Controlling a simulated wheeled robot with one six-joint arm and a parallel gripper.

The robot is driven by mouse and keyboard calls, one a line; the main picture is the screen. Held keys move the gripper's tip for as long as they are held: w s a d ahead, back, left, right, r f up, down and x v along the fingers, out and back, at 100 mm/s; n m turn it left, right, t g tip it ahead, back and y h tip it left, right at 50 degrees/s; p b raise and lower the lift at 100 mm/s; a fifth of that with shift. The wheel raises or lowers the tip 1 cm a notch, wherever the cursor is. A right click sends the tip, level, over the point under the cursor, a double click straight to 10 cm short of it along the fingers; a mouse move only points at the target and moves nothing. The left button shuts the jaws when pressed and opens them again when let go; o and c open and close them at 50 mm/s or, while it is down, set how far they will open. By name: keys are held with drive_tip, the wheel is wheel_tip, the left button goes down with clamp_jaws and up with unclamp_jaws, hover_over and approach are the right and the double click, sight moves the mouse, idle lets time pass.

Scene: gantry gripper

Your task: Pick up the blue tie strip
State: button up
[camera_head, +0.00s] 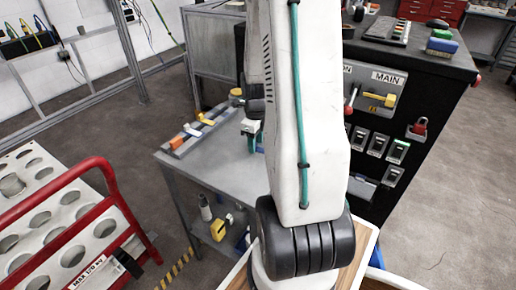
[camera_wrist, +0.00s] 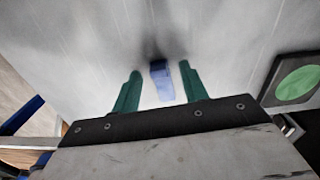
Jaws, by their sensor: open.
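In the wrist view a small blue strip (camera_wrist: 162,80) lies on a pale grey surface (camera_wrist: 75,55), between the two green fingers of my gripper (camera_wrist: 157,84). The fingers are apart, with a gap on each side of the strip. The strip looks darker at its far end, where a dark shadow falls on the surface. I cannot tell how far the fingertips are above the surface. In the head view my white arm covers the middle, and neither the gripper nor the strip can be made out there.
The wrist view shows a dark plate with a green disc (camera_wrist: 298,82) at right. In the head view a grey table (camera_head: 215,165) carries tools, a black cabinet (camera_head: 425,85) with switches stands at right, and a red-railed rack (camera_head: 100,170) stands at left. Grey floor lies between.

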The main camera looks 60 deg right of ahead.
drive_tip(key=c, duration=0.9)
drive_tip(key=shift+r, duration=0.1)
